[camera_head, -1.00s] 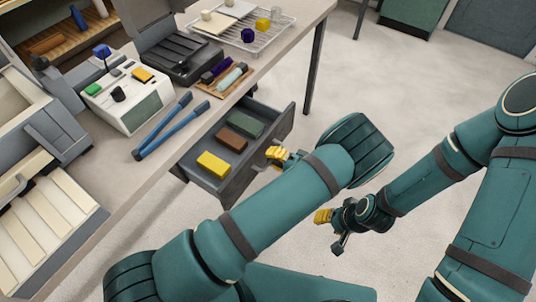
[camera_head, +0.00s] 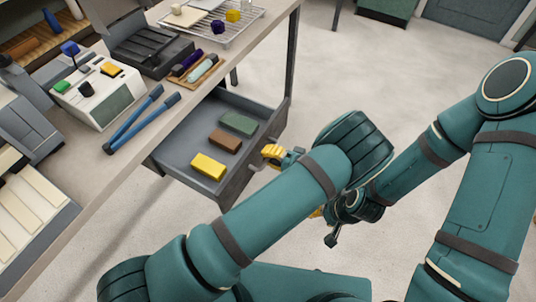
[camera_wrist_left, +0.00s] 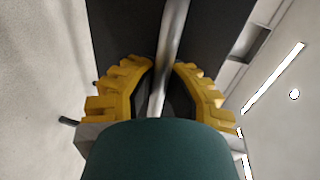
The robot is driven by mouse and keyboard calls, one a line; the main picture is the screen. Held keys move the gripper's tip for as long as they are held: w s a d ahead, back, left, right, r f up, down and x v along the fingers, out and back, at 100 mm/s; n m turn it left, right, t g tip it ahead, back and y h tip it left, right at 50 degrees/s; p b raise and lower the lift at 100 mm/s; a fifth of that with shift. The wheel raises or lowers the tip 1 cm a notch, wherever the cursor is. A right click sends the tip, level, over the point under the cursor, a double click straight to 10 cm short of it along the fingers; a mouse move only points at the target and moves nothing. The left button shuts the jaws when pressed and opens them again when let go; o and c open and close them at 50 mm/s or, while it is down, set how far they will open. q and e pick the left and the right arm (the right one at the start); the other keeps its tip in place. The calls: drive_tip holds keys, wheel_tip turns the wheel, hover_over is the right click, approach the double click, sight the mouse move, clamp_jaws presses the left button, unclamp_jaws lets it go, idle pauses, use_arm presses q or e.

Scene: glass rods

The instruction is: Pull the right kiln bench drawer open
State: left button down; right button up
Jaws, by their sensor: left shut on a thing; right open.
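The bench drawer (camera_head: 232,187) stands well out from under the bench top. It holds a yellow block (camera_head: 208,166), a brown block (camera_head: 225,140) and a green block (camera_head: 239,124). My left gripper (camera_head: 272,154) is at the outside of the drawer front. In the left wrist view its yellow fingers (camera_wrist_left: 165,85) are shut around the silver bar handle (camera_wrist_left: 173,35), with the dark drawer front (camera_wrist_left: 120,30) behind. My right gripper (camera_head: 317,212) is open, low behind my left forearm and mostly hidden, apart from the drawer.
The bench top (camera_head: 225,75) carries blue-handled tongs (camera_head: 140,120), a white device (camera_head: 98,95), a dark open case (camera_head: 150,52), a small tray of rods (camera_head: 195,70) and a wire rack (camera_head: 225,25). Open floor (camera_head: 400,70) lies right of the bench.

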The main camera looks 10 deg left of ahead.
use_arm(q)
drive_tip(key=shift+r, duration=0.1)
drive_tip(key=c, duration=1)
unclamp_jaws()
wheel_tip(320, 180, up, 10)
drive_tip(key=shift+d, duration=0.1)
